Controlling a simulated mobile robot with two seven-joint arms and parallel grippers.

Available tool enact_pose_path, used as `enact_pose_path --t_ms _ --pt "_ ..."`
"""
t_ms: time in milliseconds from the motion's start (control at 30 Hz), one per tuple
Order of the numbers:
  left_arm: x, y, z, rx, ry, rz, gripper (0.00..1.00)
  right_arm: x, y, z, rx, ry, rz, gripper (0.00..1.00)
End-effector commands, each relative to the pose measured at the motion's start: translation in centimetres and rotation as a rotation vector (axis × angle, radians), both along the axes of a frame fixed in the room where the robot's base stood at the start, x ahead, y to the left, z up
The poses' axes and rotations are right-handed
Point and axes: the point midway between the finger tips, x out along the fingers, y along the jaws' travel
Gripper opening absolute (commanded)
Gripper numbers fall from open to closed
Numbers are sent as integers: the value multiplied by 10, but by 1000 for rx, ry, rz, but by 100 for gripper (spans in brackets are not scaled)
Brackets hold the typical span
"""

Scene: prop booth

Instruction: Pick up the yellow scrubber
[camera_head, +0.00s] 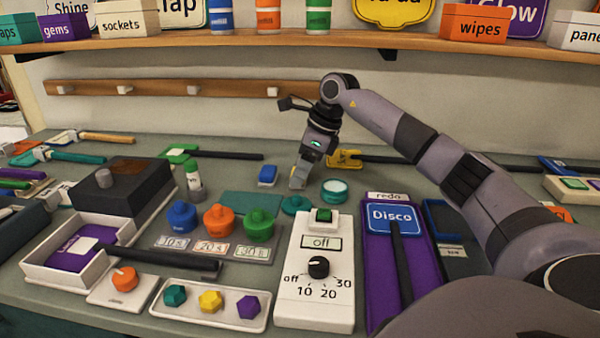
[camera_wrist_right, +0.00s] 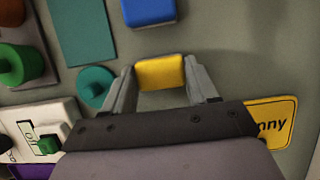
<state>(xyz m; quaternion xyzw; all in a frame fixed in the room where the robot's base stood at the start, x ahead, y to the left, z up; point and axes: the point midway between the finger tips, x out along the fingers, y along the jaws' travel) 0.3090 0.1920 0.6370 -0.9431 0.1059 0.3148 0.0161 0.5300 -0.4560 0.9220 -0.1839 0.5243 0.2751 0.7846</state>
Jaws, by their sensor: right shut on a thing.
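The yellow scrubber (camera_wrist_right: 160,73) is a small yellow block between the two fingers of my right gripper (camera_wrist_right: 162,82) in the right wrist view. The fingers touch it on both sides. In the head view my right gripper (camera_head: 300,178) points down at the middle of the bench, and the scrubber is mostly hidden by the fingers. I cannot tell whether it is clear of the bench top. My left gripper is not in view.
A teal round piece (camera_head: 295,205) is in front. A yellow sign with a black handle (camera_head: 345,159) lies behind. A loaded shelf (camera_head: 400,39) runs above.

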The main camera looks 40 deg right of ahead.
Motion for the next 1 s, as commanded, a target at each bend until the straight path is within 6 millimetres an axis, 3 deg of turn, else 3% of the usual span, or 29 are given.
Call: enact_pose_path --t_ms 267,600,1000 --pt "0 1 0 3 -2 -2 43 -2 3 11 -2 0 1 29" --pt "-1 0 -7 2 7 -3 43 -26 31 10 -3 0 2 29" --pt "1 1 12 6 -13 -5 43 -24 32 110 2 -5 1 29"
